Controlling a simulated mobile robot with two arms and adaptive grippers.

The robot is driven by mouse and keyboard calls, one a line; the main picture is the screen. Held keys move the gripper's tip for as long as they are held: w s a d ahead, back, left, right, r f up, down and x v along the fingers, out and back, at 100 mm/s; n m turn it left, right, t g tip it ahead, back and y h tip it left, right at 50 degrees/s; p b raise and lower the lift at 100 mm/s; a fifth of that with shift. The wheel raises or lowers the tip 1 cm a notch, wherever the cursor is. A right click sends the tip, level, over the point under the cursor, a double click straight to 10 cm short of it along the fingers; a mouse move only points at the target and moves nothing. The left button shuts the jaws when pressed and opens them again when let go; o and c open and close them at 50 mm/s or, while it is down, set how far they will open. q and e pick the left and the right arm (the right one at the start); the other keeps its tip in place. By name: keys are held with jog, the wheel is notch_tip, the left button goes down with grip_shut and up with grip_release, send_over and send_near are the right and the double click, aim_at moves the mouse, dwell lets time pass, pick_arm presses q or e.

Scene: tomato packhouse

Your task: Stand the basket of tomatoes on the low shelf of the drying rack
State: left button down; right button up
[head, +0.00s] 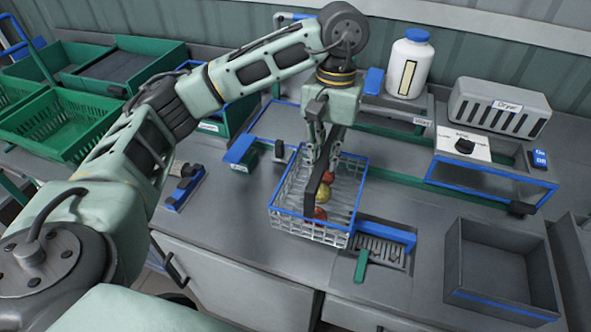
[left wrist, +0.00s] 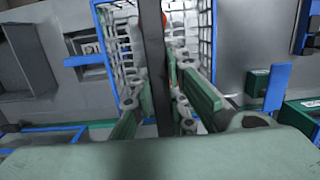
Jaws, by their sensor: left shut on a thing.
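The basket (head: 283,211) is white wire with a blue rim and a dark upright handle (head: 317,197). In the left wrist view the handle (left wrist: 153,45) runs between the fingers, with the basket's wire sides (left wrist: 121,45) beyond. The basket looks level at the counter; I cannot tell whether its base touches. A blue-edged stand (head: 478,180) is at the right; I cannot tell whether it is the drying rack. My right gripper is out of view.
A grey open bin (head: 500,300) stands at the front right. A drain grate (head: 385,245) with blue and green parts is beside the basket. A white jar (head: 408,65) and slotted dryer box (head: 500,105) stand behind. Green crates (head: 60,125) are at the left.

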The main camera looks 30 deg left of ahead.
pick_arm(q)
send_over(297, 198)
notch_tip(297, 198, down, 3)
notch_tip(297, 198, down, 3)
jog(key=shift+w+f+p, duration=0.1)
jog(key=shift+p, duration=0.9)
jog(key=shift+f, duration=0.45)
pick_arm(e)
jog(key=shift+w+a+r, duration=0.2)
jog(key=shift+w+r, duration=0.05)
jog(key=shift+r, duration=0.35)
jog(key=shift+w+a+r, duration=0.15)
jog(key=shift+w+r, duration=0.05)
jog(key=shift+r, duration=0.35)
pick_arm(q)
jog(key=shift+f, duration=0.1)
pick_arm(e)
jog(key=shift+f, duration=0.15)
pick_arm(q)
jog(key=shift+f+b, duration=0.1)
jog(key=shift+b, duration=0.2)
jog(key=c, duration=1.8)
grip_release()
jog(key=shift+o, duration=0.4)
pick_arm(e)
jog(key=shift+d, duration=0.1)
